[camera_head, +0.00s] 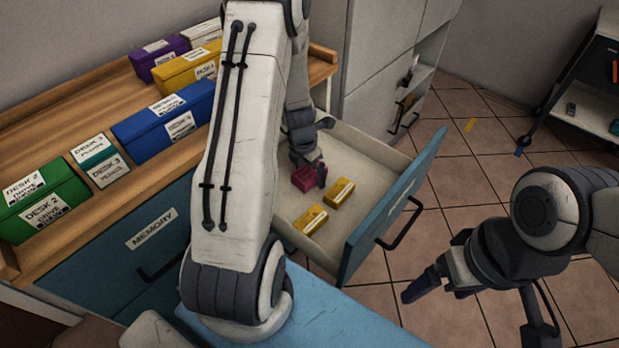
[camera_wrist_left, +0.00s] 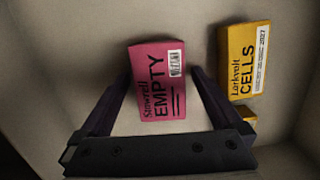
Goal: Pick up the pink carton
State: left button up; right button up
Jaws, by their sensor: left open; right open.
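The pink carton (camera_head: 304,179) lies in the open drawer (camera_head: 398,208), near its back. In the left wrist view the pink carton (camera_wrist_left: 158,82) reads "EMPTY" and sits between the two fingers. My left gripper (camera_head: 316,172) reaches down into the drawer, right at the carton, with its jaws open. The same left gripper (camera_wrist_left: 157,100) shows its fingers on both sides of the carton's lower part; I cannot tell if they touch it. My right gripper (camera_head: 432,288) is open and empty, over the floor at the right, away from the drawer.
Two yellow cartons lie in the drawer, one (camera_head: 340,193) beside the pink one and one (camera_head: 311,219) nearer the front. A yellow carton marked "CELLS" (camera_wrist_left: 243,60) is close to the right finger. Labelled boxes, such as a blue one (camera_head: 165,122), stand on the wooden top.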

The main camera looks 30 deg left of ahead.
pick_arm(q)
jog(key=shift+f, duration=0.1)
jog(key=shift+c, duration=0.3)
jog(key=c, duration=1.3)
